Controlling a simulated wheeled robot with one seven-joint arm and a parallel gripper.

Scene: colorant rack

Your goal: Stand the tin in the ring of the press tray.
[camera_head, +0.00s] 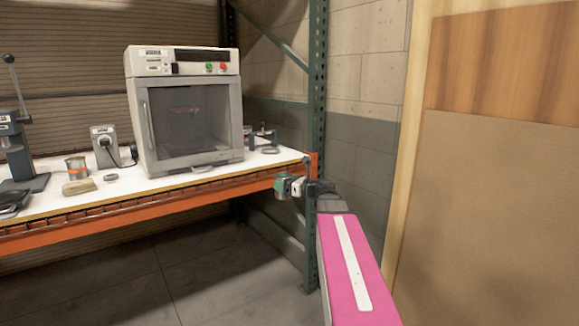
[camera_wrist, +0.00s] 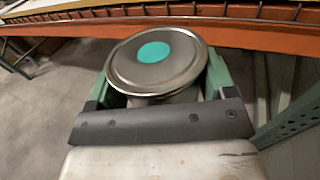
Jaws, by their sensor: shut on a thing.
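A round metal tin with a teal dot on its lid (camera_wrist: 158,60) sits between the green fingers of my gripper (camera_wrist: 158,80) in the wrist view. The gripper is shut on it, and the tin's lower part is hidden. In the head view, my gripper (camera_head: 288,186) is beyond the front right corner of the bench, off its edge. A flat grey ring (camera_head: 270,150) lies at the bench's right end beside a small clamp-like device (camera_head: 263,137). Another small ring (camera_head: 111,178) lies left of the oven. I cannot tell which ring belongs to the press tray.
The white bench (camera_head: 190,182) has an orange front beam (camera_head: 150,209). An oven-like cabinet (camera_head: 187,112) stands on it. A lever press (camera_head: 17,145), an orange-banded can (camera_head: 76,168), a brush (camera_head: 79,187) and a grey box (camera_head: 104,145) stand left. A green rack post (camera_head: 317,90) rises behind my gripper.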

